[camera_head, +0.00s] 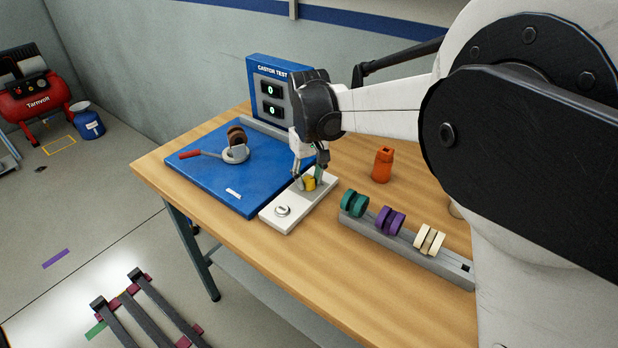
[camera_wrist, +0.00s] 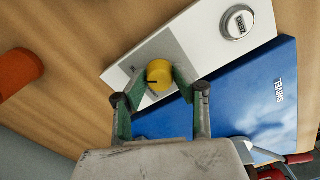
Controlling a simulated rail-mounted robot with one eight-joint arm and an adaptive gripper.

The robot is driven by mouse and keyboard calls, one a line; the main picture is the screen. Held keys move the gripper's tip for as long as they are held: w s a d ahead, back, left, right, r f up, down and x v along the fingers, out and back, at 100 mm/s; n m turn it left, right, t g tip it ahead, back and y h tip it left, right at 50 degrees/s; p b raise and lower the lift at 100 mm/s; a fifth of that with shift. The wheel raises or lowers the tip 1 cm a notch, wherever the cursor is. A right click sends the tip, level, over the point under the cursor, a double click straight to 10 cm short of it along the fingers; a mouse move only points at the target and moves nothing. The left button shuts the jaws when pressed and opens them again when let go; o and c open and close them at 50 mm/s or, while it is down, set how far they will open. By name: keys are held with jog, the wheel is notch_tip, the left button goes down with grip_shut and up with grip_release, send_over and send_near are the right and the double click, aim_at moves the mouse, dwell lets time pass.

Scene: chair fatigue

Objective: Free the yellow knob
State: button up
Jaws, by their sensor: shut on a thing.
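The yellow knob (camera_head: 309,184) stands on the white control panel (camera_head: 273,222) on the wooden table. In the wrist view the knob (camera_wrist: 159,74) is round, with a dark pointer line on its top face. My gripper (camera_head: 310,177) points down over the panel. In the wrist view my gripper (camera_wrist: 160,84) has its green-lined fingertips on both sides of the knob, shut on it. The knob's base is partly hidden by the fingers.
A silver button (camera_wrist: 238,22) sits at the panel's other end. The blue test board (camera_head: 190,165) carries a brown castor (camera_head: 236,136) and a red-handled lever (camera_head: 190,154). An orange bottle (camera_head: 382,165) and a rail (camera_head: 400,242) with teal, purple and cream castors stand to the right.

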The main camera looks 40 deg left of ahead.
aim_at(309, 179)
jog(key=o, duration=1.1)
jog(key=shift+o, duration=0.2)
notch_tip(309, 179, up, 12)
